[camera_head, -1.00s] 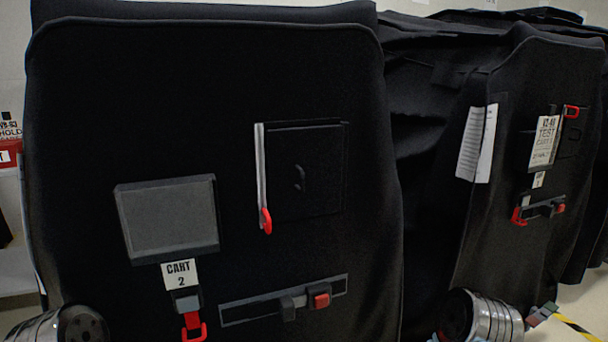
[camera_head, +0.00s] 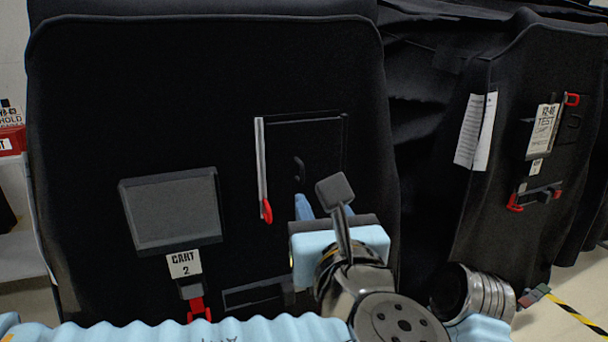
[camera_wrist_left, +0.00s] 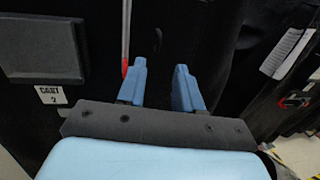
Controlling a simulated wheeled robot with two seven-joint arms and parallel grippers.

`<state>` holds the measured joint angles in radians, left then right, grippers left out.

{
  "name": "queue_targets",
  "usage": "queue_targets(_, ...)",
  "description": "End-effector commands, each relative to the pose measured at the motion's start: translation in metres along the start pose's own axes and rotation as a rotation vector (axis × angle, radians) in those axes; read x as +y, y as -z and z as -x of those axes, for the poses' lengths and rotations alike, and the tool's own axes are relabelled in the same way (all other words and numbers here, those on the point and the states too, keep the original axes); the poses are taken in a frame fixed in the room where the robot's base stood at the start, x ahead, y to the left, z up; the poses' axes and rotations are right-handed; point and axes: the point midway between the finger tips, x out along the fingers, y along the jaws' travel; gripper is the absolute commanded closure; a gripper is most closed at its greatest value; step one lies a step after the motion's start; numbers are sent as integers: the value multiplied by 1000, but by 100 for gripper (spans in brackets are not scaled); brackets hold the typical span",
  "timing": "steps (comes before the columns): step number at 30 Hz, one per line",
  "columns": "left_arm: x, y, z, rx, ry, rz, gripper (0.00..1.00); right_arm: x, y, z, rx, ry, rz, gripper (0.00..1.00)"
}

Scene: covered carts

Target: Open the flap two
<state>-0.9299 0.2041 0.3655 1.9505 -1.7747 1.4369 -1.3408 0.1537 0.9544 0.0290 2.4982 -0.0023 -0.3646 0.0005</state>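The black flap (camera_head: 322,145) sits on the front of the cart cover labelled "CART 2" (camera_head: 184,264) and looks closed. A small curved black handle (camera_head: 299,170) is on it; the handle shows in the left wrist view (camera_wrist_left: 157,40) ahead of and between my fingers, apart from them. A grey strip with a red end (camera_head: 265,208) runs along the flap's left edge. My left gripper (camera_head: 316,204) is just below the flap, in front of the cover. In the left wrist view its blue fingers (camera_wrist_left: 160,84) are apart and empty. My right gripper is out of view.
A grey panel (camera_head: 172,212) is left of the flap. A dark bar (camera_head: 255,294) lies below, partly hidden by my left arm. A second covered cart (camera_head: 560,90) with white sheets stands at the right. Yellow-black tape (camera_head: 578,316) marks the floor.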

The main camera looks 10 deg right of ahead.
Motion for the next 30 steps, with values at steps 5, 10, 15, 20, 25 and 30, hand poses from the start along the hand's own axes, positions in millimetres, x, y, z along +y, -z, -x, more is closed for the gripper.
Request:
queue_targets(5, 1, 0, -42, 4, -5, -2, 65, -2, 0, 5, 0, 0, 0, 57)
queue_targets(10, 1, 1, -80, 5, -3, -1, 65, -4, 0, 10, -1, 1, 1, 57)
queue_targets(15, 0, 1, -107, 5, -2, 0, 65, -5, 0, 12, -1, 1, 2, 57)
queue_targets(20, 0, 2, -118, 5, 0, 0, 65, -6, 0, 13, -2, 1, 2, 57)
queue_targets(25, 0, 2, -119, 4, 0, 0, 65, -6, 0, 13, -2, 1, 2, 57)
queue_targets(30, 0, 2, -119, 5, 0, 0, 74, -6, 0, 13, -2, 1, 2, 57)
